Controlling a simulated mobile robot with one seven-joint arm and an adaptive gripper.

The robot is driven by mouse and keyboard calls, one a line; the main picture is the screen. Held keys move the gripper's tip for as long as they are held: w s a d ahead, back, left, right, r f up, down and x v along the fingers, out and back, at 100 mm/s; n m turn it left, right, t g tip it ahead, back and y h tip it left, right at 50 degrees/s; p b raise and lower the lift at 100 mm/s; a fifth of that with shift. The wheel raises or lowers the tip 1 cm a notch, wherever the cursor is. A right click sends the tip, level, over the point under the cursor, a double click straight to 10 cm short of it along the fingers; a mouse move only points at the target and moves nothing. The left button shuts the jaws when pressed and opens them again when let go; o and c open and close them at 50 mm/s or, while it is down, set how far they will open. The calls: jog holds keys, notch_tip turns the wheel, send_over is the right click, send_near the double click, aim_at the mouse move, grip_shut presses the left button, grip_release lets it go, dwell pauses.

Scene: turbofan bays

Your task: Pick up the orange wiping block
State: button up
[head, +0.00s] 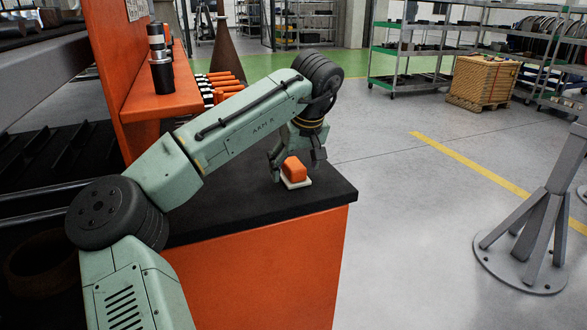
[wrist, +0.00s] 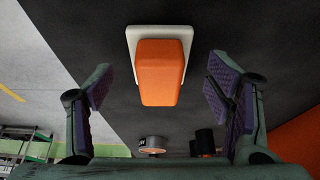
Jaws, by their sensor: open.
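The orange wiping block (head: 294,169) sits on a thin white base (head: 297,184) on the black top of the orange cabinet, near its right end. In the wrist view the block (wrist: 160,72) shows upper middle, with its white base (wrist: 133,42) around its far end. My gripper (head: 296,158) is right at the block, over the cabinet top. In the wrist view my gripper (wrist: 160,95) is open, with one purple-padded finger on each side of the block. A gap shows between each finger and the block, and nothing is held.
The black cabinet top (head: 325,192) is clear around the block. An orange shelf (head: 165,98) with dark cylinders (head: 162,72) stands behind my arm. Orange-handled tools (head: 228,86) lie beyond it. A grey stand (head: 530,235) is on the floor at right.

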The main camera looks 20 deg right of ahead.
aim_at(295, 165)
jog(key=shift+w+f, duration=0.3)
jog(key=shift+f, duration=0.3)
jog(key=shift+c, duration=0.5)
jog(key=c, duration=1.1)
jog(key=shift+c, duration=0.2)
notch_tip(295, 165, up, 10)
jog(key=shift+b, duration=0.55)
jog(key=o, duration=0.6)
jog(key=c, duration=0.5)
